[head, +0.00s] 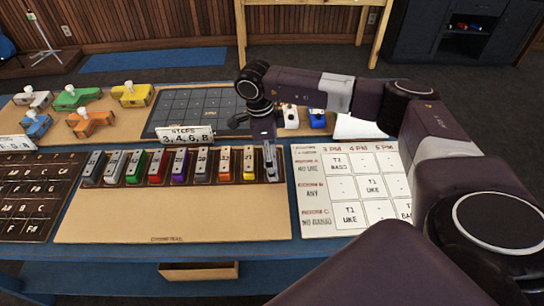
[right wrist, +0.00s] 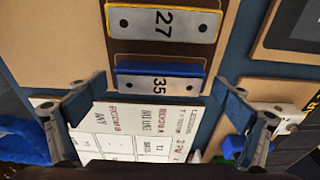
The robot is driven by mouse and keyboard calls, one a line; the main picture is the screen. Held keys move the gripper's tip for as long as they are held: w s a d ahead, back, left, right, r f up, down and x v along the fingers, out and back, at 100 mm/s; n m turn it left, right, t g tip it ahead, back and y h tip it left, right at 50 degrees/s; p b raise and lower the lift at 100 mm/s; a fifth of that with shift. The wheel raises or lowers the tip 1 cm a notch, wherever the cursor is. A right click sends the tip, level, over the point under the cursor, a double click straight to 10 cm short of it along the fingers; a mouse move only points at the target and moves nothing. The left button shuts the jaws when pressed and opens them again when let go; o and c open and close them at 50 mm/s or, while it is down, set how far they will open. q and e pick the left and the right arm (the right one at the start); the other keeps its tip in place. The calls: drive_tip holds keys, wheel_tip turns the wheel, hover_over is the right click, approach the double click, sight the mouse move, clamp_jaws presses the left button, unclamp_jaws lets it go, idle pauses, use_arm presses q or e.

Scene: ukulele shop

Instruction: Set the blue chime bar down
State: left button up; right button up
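The blue chime bar (right wrist: 160,82), with a silver top plate marked 35, lies in the right wrist view on the dark brown strip (right wrist: 160,51), beside the yellow bar (right wrist: 162,22) marked 27. In the head view it is mostly hidden by my right gripper (head: 269,165), at the right end of the bar row. In the right wrist view my right gripper (right wrist: 156,93) is open, its fingers spread wide beyond the bar's two ends, with gaps to both. My left gripper is not in view.
Several coloured bars, such as the purple one (head: 180,166), stand in a row left of the gripper. The tan board (head: 170,215) in front is bare. A schedule sheet (head: 350,215) lies right, a number sign (head: 185,135) stands behind, and mallet-like blocks (head: 132,94) sit back left.

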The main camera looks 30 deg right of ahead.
drive_tip(key=shift+r, duration=0.15)
drive_tip(key=shift+r, duration=0.25)
wheel_tip(320, 180, up, 12)
drive_tip(key=a+b, duration=0.1)
drive_tip(key=b, duration=0.1)
drive_tip(key=shift+w+a+f, duration=0.25)
drive_tip(key=shift+w, duration=0.2)
